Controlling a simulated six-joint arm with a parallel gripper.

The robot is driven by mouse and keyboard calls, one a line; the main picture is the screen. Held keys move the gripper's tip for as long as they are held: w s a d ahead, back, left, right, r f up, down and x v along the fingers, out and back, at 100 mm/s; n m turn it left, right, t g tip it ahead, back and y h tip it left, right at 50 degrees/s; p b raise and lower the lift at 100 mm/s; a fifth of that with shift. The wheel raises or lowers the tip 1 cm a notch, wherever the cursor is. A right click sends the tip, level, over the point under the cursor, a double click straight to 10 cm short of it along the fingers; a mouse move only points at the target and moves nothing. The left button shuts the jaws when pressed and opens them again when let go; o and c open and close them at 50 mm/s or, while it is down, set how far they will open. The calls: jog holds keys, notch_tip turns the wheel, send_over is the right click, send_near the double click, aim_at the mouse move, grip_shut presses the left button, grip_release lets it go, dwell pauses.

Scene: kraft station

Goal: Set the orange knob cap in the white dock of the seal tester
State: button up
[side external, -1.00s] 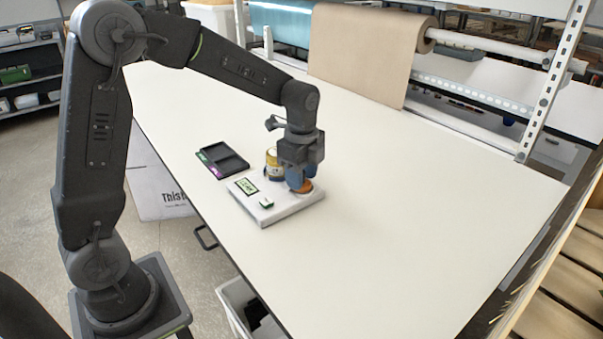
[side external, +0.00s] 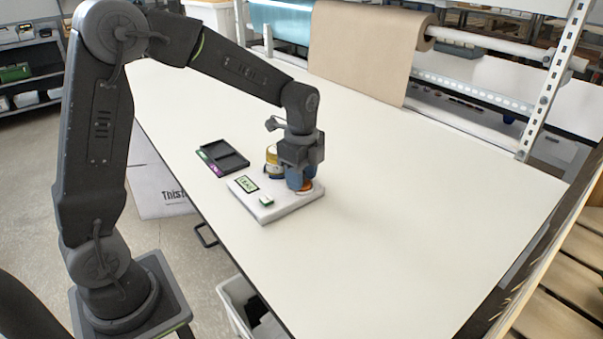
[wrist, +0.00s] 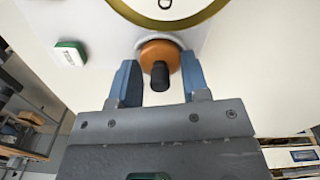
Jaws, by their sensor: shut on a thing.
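The orange knob cap (side external: 306,188) is at the right end of the white seal tester (side external: 287,206). In the wrist view the cap (wrist: 152,50) shows as an orange disc with a black knob, between the blue fingers. My gripper (side external: 299,183) is shut on the cap, pointing down over the tester. It also shows in the wrist view (wrist: 159,80). A pale rim of the white dock (wrist: 143,40) shows around the cap's far side. The cap looks at or just over the dock; I cannot tell whether it is fully seated.
The tester has a green-framed display (side external: 247,185) and a green button (side external: 266,201). A black tray (side external: 224,157) lies to the left. The table (side external: 410,220) is clear on the right.

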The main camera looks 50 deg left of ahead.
jog(key=o, duration=1.1)
jog(key=shift+o, duration=0.2)
jog(key=shift+r, duration=4.05)
jog(key=shift+s, duration=0.1)
jog(key=s+d+r+n+t, duration=0.1)
jog(key=s+d+n+t, duration=0.1)
jog(key=s+n, duration=0.5)
jog(key=s+d+r+n+t, duration=0.1)
jog(key=s+d+n+t, duration=0.2)
jog(key=s+n, duration=0.5)
jog(key=s, duration=0.5)
jog(key=shift+r+t, duration=0.25)
jog(key=shift+t, duration=0.05)
